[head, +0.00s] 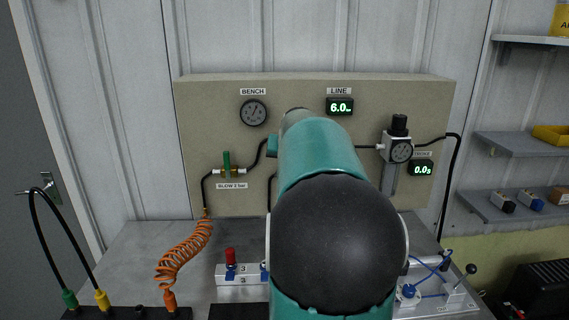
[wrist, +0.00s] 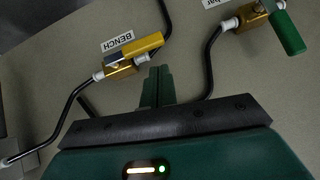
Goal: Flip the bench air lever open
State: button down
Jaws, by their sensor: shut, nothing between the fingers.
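The bench air valve has a yellow lever (wrist: 140,47) on a brass body (wrist: 121,70), under a BENCH label (wrist: 117,42) in the wrist view. The lever lies roughly parallel to the valve body and its fittings, its free end to the right. My gripper (wrist: 160,72) is shut and empty, its fingertips just below the lever's free end; I cannot tell whether they touch it. In the head view my teal arm covers this valve and my gripper. The BENCH gauge (head: 253,112) shows left of my arm.
A second valve with a green lever (wrist: 288,32) is at the upper right of the wrist view; its lever (head: 227,163) stands upright in the head view. Black hoses (wrist: 208,62) run close to my fingers. An orange coiled hose (head: 184,252) hangs at left. The LINE display (head: 340,107) reads 6.0.

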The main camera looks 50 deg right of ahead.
jog(key=w+r+v, duration=0.2)
jog(key=v, duration=1)
